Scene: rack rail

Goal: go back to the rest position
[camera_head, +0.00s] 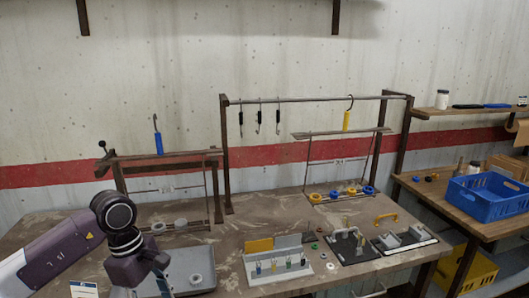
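My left arm comes in from the lower left, its purple-grey wrist bent down over the left part of the worktable (60,228). My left gripper (162,286) is small and dark at the bottom of the view, at the left side of a grey tray (205,262). Its fingers are mostly hidden by the wrist, so I cannot tell whether it is open or what it may hold. My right gripper is not in view.
A rack rail (310,99) carries several dark hooks and a yellow-handled hook (347,120). A lower stand (180,153) holds a blue-handled hook (158,140). Sorting boards (280,279) cover the table's front. A blue crate (487,198) stands on the right bench.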

